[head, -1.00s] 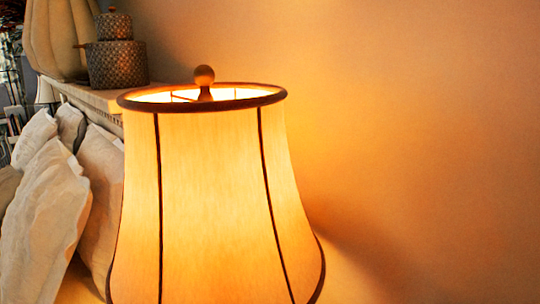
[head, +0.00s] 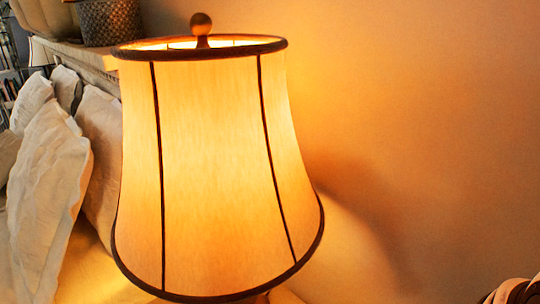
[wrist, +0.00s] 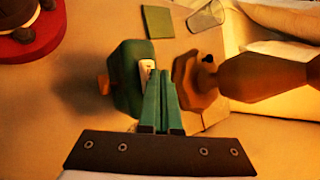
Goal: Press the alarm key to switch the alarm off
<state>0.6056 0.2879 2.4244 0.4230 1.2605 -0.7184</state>
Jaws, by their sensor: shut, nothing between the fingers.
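In the wrist view, a dark green body with angled sides (wrist: 127,75), which looks like the alarm clock, stands on the tabletop. A small cream part (wrist: 146,74) shows on its right side; I cannot tell for certain whether it is the alarm key. A small orange part (wrist: 103,85) sticks out on the left. My gripper (wrist: 159,73) is shut and empty, its green fingertips just right of the cream part. I cannot tell whether they touch it. The head view shows neither clock nor gripper.
A wooden lamp base (wrist: 200,80) stands close right of my fingers. A green square (wrist: 158,22), a glass (wrist: 205,16) and a red round object (wrist: 28,22) lie beyond. Pillows (head: 50,200) are at left.

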